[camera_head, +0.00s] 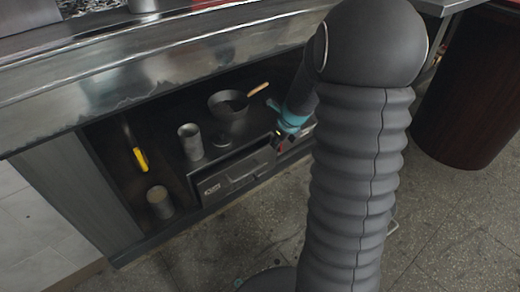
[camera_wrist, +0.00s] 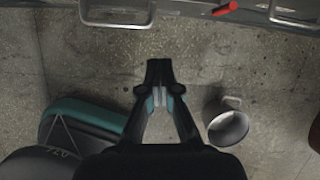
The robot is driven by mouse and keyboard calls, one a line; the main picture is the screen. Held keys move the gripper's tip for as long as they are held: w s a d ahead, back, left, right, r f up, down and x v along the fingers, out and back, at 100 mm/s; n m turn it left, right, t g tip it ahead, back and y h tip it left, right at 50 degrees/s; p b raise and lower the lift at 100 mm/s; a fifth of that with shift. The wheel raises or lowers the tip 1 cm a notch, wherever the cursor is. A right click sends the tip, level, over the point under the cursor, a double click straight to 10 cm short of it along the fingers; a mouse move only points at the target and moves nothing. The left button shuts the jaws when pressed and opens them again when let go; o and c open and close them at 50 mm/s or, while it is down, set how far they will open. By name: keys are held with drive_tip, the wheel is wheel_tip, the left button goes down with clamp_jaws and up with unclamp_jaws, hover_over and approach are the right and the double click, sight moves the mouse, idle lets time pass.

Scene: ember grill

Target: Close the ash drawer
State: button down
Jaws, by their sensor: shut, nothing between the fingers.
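The ash drawer (camera_head: 232,184) is a dark metal box with a label low in the grill's open base in the head view. It appears to stand partly out, with a dark gap along its top. My gripper (camera_head: 277,140) is by the drawer's right end, partly hidden by my arm. In the wrist view my gripper (camera_wrist: 159,97) is shut and empty above the speckled floor. Two metal handles, one at left (camera_wrist: 118,24) and one at right (camera_wrist: 296,21), cross the top edge there, apart from the fingertips. I cannot tell which belongs to the drawer.
A metal mug (camera_wrist: 228,124) is right of my fingers in the wrist view. A pan (camera_head: 232,106), a can (camera_head: 190,142), another can (camera_head: 160,202) and a yellow-handled tool (camera_head: 140,158) are in the grill's base. A dark red bin (camera_head: 470,95) stands right. The front floor is largely clear.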

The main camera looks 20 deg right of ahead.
sight(259, 150)
drive_tip(key=w+a+f+m+b, duration=0.1)
drive_tip(key=w+f+b, duration=0.2)
drive_tip(key=w+f, duration=0.5)
drive_tip(key=shift+a+f, duration=0.2)
drive_tip(key=shift+f, duration=1.45)
drive_tip(key=shift+w+a+r+p, duration=0.15)
drive_tip(key=shift+w+p, duration=0.2)
drive_tip(key=shift+p, duration=0.1)
drive_tip(key=shift+w+a+r+p, duration=0.1)
drive_tip(key=shift+w+p, duration=0.25)
drive_tip(key=shift+p, duration=0.1)
drive_tip(key=shift+w+a+p, duration=0.1)
drive_tip(key=shift+w+p, duration=0.2)
drive_tip(key=shift+p, duration=0.05)
drive_tip(key=shift+w+f, duration=0.2)
drive_tip(key=shift+f, duration=0.05)
